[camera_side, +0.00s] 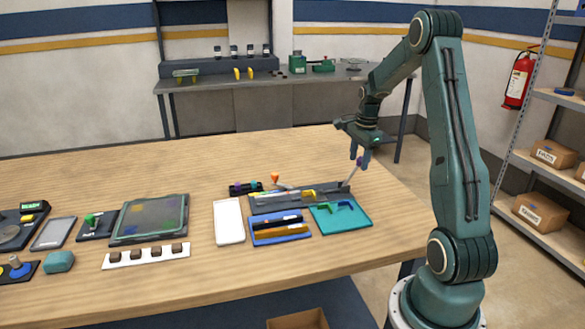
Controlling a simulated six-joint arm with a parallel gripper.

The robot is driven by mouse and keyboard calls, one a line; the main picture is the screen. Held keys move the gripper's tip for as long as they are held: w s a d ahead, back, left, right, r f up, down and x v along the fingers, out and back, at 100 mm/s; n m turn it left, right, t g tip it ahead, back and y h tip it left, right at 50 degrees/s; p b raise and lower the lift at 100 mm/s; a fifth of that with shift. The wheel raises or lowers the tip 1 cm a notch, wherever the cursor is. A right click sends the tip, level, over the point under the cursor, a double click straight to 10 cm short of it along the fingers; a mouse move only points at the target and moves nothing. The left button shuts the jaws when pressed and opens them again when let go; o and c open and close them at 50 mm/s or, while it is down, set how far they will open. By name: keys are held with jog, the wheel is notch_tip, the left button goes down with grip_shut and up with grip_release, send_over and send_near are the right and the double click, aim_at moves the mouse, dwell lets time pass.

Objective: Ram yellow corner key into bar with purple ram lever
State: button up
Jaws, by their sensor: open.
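My gripper (362,160) points down above the right end of a long dark grey fixture (262,207). The jaws are open. A thin grey lever rod (351,174) rises at a tilt from the fixture's right end, its top at the fingertips. A purplish part there may be the lever's knob; I cannot tell whether the fingers touch it. A grey bar lies along the fixture, with a small yellow piece (308,193) near its middle, perhaps the corner key; its seating is too small to tell.
An orange-knobbed lever (275,178) stands behind the fixture's left part. A blue tray (280,240) with dark and yellow bars lies in front. A white tray (229,222) and a framed panel (150,220) lie left. The table's right side is clear.

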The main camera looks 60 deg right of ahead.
aim_at(358, 163)
jog(key=shift+w+d+f, duration=0.1)
jog(key=shift+w+f, duration=0.05)
jog(key=shift+f, duration=1.2)
jog(key=shift+w+d+f, duration=0.1)
jog(key=shift+f, duration=1.2)
jog(key=shift+c, duration=0.5)
grip_shut()
